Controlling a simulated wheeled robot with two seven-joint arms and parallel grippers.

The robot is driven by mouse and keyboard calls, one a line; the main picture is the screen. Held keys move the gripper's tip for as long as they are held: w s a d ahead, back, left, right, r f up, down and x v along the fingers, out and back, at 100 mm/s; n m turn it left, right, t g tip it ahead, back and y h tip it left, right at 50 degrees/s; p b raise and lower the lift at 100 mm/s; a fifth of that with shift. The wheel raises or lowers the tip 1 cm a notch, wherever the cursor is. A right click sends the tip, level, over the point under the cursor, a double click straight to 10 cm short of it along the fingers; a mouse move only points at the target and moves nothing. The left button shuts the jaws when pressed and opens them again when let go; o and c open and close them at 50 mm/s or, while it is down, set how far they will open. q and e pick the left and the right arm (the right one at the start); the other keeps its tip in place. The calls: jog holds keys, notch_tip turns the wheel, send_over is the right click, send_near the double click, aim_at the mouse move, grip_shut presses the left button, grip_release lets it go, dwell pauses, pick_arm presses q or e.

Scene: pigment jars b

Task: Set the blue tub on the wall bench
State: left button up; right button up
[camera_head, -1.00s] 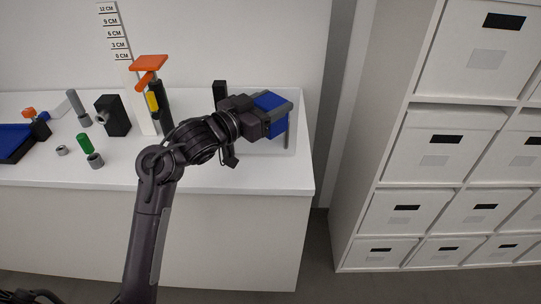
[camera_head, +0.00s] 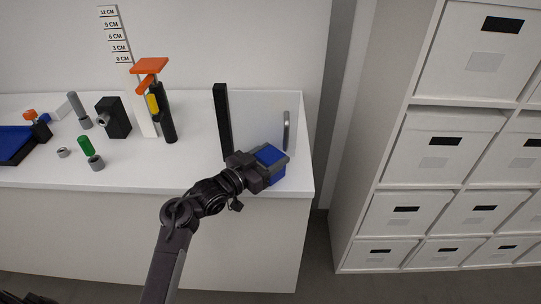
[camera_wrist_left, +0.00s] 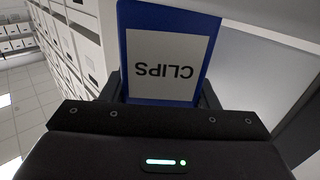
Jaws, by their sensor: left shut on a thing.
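The blue tub (camera_head: 269,154) is between the jaws of my left gripper (camera_head: 275,165), near the right front edge of the white wall bench (camera_head: 130,177). In the left wrist view the blue tub (camera_wrist_left: 165,52) fills the space between the fingers and shows a white label reading CLIPS, upside down. My left gripper (camera_wrist_left: 163,90) is shut on it. Whether the tub touches the bench top is hard to tell. My right gripper is not in view.
A tall black post (camera_head: 222,120) and a grey upright handle (camera_head: 286,130) stand behind the tub. An orange-topped tool (camera_head: 150,66), a black block (camera_head: 113,117) and small cylinders are further left. White shelving with boxes (camera_head: 437,147) stands right, beyond a gap.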

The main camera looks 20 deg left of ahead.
pick_arm(q)
jog(key=o, duration=0.7)
jog(key=shift+f, duration=0.1)
jog(key=shift+o, duration=0.2)
jog(key=shift+s, duration=0.1)
jog(key=b+v, duration=0.1)
jog(key=v, duration=1.1)
jog(key=shift+b, duration=0.35)
